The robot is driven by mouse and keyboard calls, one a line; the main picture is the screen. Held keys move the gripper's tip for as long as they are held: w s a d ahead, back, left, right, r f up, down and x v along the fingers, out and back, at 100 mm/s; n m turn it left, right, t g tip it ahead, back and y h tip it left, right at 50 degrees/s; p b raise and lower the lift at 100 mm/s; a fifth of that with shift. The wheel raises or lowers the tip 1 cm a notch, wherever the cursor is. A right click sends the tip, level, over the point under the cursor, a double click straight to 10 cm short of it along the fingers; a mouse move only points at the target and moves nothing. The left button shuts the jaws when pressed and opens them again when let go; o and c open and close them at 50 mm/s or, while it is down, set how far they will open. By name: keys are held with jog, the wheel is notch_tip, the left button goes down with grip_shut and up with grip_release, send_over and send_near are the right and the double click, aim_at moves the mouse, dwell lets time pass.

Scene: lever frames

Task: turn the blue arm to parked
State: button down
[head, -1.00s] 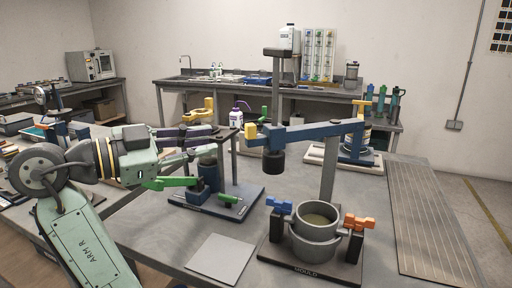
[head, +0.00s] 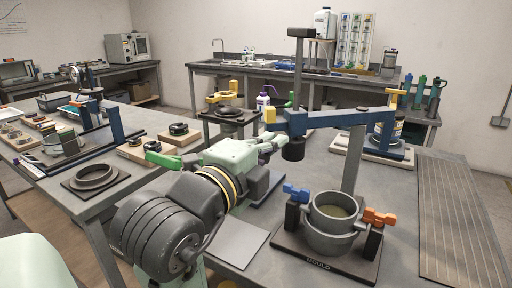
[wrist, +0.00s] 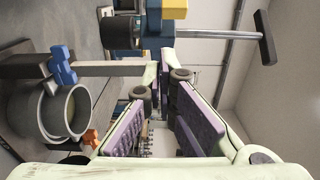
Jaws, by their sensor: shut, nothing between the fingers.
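The blue arm (head: 335,119) is a long horizontal beam in the head view, beside a grey post. A yellow block (head: 269,116) is at its left end, with a black cylinder (head: 293,148) hanging under it. In the wrist view the blue end (wrist: 153,28), yellow block (wrist: 174,9) and black cylinder (wrist: 119,33) are just beyond my fingertips. My gripper (head: 277,140) is shut and empty, close to the left end of the blue arm. It also shows in the wrist view (wrist: 160,68), purple pads converging. I cannot tell whether it touches. No parked marking is readable.
A mould stand with a grey pot (head: 333,236), a blue handle (head: 296,193) and an orange handle (head: 379,217) stands below the beam. A yellow-topped fixture (head: 224,97) is behind my gripper. A flat grey plate (head: 236,243) lies in front.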

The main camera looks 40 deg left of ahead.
jog(key=w+a+p, duration=0.1)
jog(key=w+a, duration=0.2)
jog(key=w, duration=0.1)
jog(key=shift+a+p, duration=0.3)
jog(key=shift+a, duration=0.1)
